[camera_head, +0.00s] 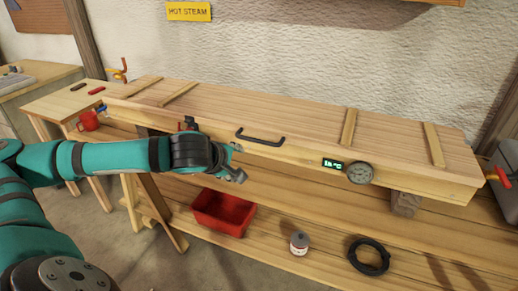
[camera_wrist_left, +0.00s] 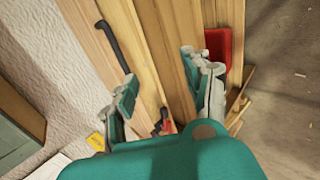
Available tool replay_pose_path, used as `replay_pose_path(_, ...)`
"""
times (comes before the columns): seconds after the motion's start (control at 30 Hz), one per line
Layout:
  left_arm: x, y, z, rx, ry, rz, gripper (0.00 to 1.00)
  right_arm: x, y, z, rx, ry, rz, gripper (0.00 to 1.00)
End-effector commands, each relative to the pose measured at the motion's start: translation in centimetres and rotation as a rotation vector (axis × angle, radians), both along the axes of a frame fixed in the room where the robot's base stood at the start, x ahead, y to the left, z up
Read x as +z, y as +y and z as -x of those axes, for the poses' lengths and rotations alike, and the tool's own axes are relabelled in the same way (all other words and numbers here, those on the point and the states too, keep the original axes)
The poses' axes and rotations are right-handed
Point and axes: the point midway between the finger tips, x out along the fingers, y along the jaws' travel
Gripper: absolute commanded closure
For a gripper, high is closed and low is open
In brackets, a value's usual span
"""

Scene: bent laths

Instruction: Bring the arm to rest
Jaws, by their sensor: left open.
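My left arm comes in from the left in the head view, and its gripper (camera_head: 236,162) hangs in front of the long wooden steam box (camera_head: 290,115). In the left wrist view the gripper (camera_wrist_left: 162,90) has its two fingers wide apart with nothing between them. The box's black handle (camera_head: 260,137) is to the right of the gripper and apart from it; it also shows in the left wrist view (camera_wrist_left: 112,45). The box front carries a small green display (camera_head: 333,164) and a round dial (camera_head: 360,173). My right gripper is not in view.
A red bin (camera_head: 222,212), a white-and-red can (camera_head: 299,243) and a black coil (camera_head: 369,256) are on the lower shelf (camera_head: 335,240).

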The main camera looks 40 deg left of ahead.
Motion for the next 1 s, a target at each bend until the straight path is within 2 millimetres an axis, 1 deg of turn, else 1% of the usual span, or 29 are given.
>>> replay_pose_path(0.1, 0.0, 0.0, 0.0, 0.000, 0.000, 0.000, 0.50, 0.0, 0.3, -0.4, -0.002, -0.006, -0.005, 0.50)
replay_pose_path(0.23, -0.4, -0.2, -0.1, 0.000, 0.006, 0.017, 0.50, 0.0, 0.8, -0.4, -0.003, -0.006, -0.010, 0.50)
replay_pose_path(0.27, -0.8, -0.4, -0.2, 0.001, 0.015, 0.038, 0.50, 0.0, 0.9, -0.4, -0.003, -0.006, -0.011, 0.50)
replay_pose_path(0.37, -3.6, -2.0, -1.0, 0.020, 0.077, 0.196, 0.50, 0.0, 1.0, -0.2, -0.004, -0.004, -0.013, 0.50)
replay_pose_path(0.47, -8.1, -5.4, -2.3, 0.080, 0.182, 0.508, 0.50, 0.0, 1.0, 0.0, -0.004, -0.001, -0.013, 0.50)
replay_pose_path(0.5, -10.0, -7.0, -2.8, 0.124, 0.225, 0.668, 0.50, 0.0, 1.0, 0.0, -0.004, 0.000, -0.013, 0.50)
replay_pose_path(0.57, -12.5, -9.4, -3.7, 0.209, 0.288, 0.919, 0.50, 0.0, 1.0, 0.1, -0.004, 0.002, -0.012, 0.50)
replay_pose_path(0.6, -14.0, -10.7, -4.3, 0.282, 0.322, 1.090, 0.50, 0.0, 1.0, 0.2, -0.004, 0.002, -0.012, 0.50)
replay_pose_path(0.67, -16.2, -12.1, -5.3, 0.412, 0.362, 1.341, 0.50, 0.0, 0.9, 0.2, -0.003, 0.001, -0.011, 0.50)
replay_pose_path(0.7, -17.8, -12.6, -6.0, 0.515, 0.381, 1.505, 0.50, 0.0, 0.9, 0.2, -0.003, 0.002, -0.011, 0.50)
replay_pose_path(0.77, -20.6, -12.7, -6.8, 0.697, 0.392, 1.743, 0.50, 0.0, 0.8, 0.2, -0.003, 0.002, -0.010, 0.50)
replay_pose_path(0.8, -22.8, -12.4, -7.1, 0.836, 0.387, 1.895, 0.50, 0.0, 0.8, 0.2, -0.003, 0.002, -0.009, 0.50)
replay_pose_path(0.87, -26.9, -11.4, -6.9, 1.076, 0.359, 2.104, 0.50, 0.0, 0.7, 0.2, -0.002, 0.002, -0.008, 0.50)
replay_pose_path(0.9, -29.9, -10.5, -6.4, 1.244, 0.325, 2.222, 0.50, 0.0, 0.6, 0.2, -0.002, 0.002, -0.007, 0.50)
replay_pose_path(0.97, -34.0, -9.3, -5.0, 1.473, 0.261, 2.349, 0.50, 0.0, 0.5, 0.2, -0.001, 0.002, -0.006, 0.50)
replay_pose_path(1.0, -36.7, -8.6, -3.8, 1.618, 0.214, 2.411, 0.50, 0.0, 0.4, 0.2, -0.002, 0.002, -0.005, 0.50)
